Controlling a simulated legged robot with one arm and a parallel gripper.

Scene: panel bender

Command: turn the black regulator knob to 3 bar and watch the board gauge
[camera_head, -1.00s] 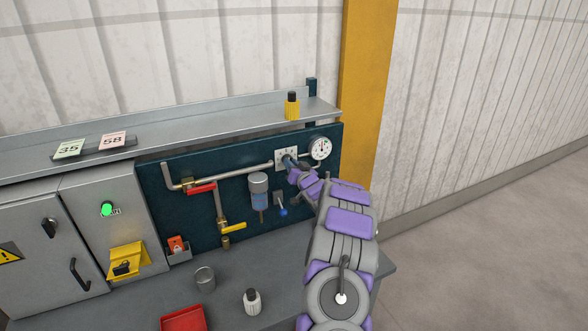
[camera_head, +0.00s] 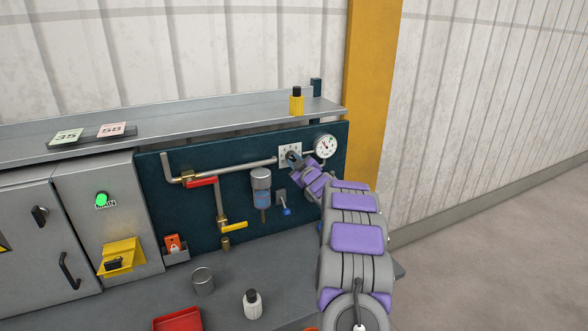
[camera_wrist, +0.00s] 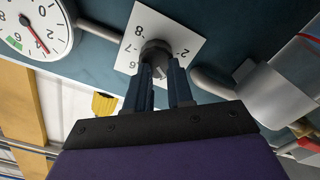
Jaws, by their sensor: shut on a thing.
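The black regulator knob (camera_wrist: 155,50) sits at the centre of a white number plate (camera_wrist: 187,38) on the dark teal board (camera_head: 320,165). My gripper (camera_wrist: 158,72) is shut on the knob, with a blue finger on each side of it. In the head view my gripper (camera_head: 294,160) reaches the plate (camera_head: 285,150) from the lower right, and the knob is mostly hidden. The round white board gauge (camera_head: 325,147) is right of the plate. In the wrist view the gauge (camera_wrist: 36,30) is partly cut off, with a red needle and a green band. I cannot read its value for certain.
A red-handled valve (camera_head: 201,181), a yellow-handled valve (camera_head: 234,226) and a filter bowl (camera_head: 262,185) are on the board. A yellow bottle (camera_head: 297,101) stands on the shelf (camera_head: 200,126). A white bottle (camera_head: 252,304) and a metal cup (camera_head: 203,280) stand on the bench.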

